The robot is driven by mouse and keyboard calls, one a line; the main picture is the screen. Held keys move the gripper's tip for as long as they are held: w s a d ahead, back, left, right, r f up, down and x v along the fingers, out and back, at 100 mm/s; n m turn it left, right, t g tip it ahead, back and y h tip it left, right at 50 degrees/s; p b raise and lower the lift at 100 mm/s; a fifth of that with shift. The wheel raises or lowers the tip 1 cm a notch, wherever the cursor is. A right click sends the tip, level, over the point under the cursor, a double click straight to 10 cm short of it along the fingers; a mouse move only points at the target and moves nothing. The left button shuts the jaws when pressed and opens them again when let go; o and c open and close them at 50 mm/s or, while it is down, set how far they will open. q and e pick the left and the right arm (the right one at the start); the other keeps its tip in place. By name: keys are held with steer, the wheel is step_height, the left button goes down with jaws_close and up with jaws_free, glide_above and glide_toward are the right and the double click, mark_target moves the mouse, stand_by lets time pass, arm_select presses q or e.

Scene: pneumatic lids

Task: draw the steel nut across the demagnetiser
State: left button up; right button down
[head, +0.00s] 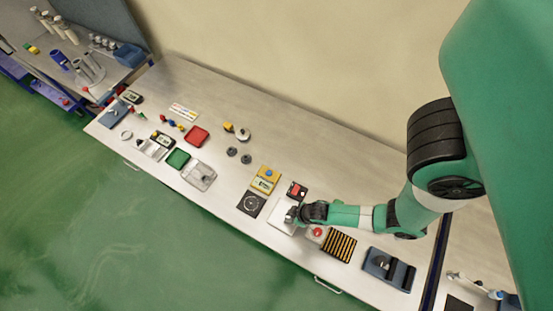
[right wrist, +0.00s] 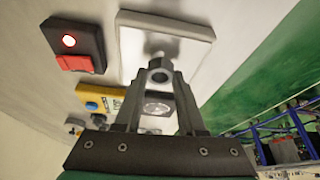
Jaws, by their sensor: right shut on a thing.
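My right gripper (head: 291,214) is over the pale flat plate (head: 279,220), which I take to be the demagnetiser. In the right wrist view my right gripper (right wrist: 160,78) is shut on a small grey steel nut (right wrist: 160,69), its hole showing between the fingertips. The pale framed plate (right wrist: 182,45) lies just beyond the nut, with a dark shadow or reflection near it. I cannot tell whether the nut touches the plate. A dark box with a red switch and a lit red lamp (right wrist: 75,45) stands beside the plate. My left gripper is not in view.
A yellow box with a blue knob (head: 265,179) and a dark square with a ring (head: 250,204) are left of the plate. A red button (head: 318,232), a black-and-yellow striped block (head: 339,246) and a blue tray (head: 376,264) are to the right.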

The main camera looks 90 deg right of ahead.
steer(key=shift+w+d+b, duration=0.1)
steer(key=shift+w+d, duration=0.2)
steer(key=shift+w, duration=0.3)
steer(key=shift+w+d+b, duration=0.15)
steer(key=shift+w+d, duration=0.15)
steer(key=shift+w, duration=0.35)
steer(key=shift+w+d+b, duration=0.1)
steer(key=shift+w+d, duration=0.2)
steer(key=shift+w, duration=0.3)
steer(key=shift+w+d+b, duration=0.25)
steer(key=shift+w+d, duration=0.1)
steer(key=shift+w, duration=0.4)
steer(key=shift+w+d+b, duration=0.2)
steer(key=shift+w+d, duration=0.1)
steer(key=shift+w, duration=0.4)
steer(key=shift+w+d+b, duration=0.25)
steer(key=shift+w+d, duration=0.1)
steer(key=shift+w, duration=0.4)
steer(key=shift+w+d+r+p, duration=0.15)
steer(key=shift+w+r+p, duration=0.2)
steer(key=shift+r+p, duration=0.15)
steer(key=shift+w+d+r+p, duration=0.15)
steer(key=shift+w+r+p, duration=0.2)
steer(key=shift+r, duration=0.2)
steer(key=shift+r+p, duration=0.8)
steer(key=shift+r, duration=1.15)
